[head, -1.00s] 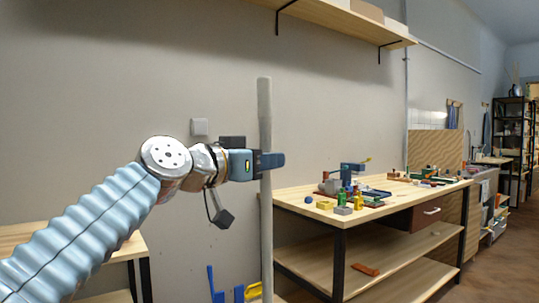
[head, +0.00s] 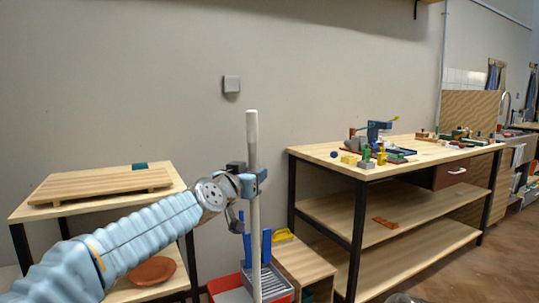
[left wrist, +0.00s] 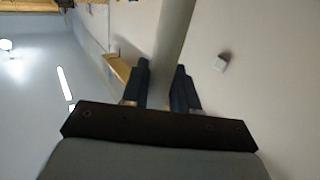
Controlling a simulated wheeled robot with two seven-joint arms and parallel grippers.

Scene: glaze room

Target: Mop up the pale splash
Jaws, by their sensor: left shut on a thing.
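A long pale grey mop pole (head: 252,135) stands nearly upright in the head view. My left gripper (head: 258,178) is shut on the upper part of this pole. In the left wrist view the pole (left wrist: 169,45) runs between the two dark fingers (left wrist: 162,88). The pole's lower end runs down in front of a red and grey bucket (head: 220,284) with blue upright parts (head: 265,246). The mop head is out of view, and I cannot tell whether it is in the bucket. The pale splash is not in view. My right gripper is not in view.
A low wooden table (head: 178,190) with a slatted board (head: 100,184) stands left. A workbench (head: 330,156) bearing several small objects stands right. A low wooden box (head: 305,262) with a yellow item (head: 283,235) sits beside the bucket.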

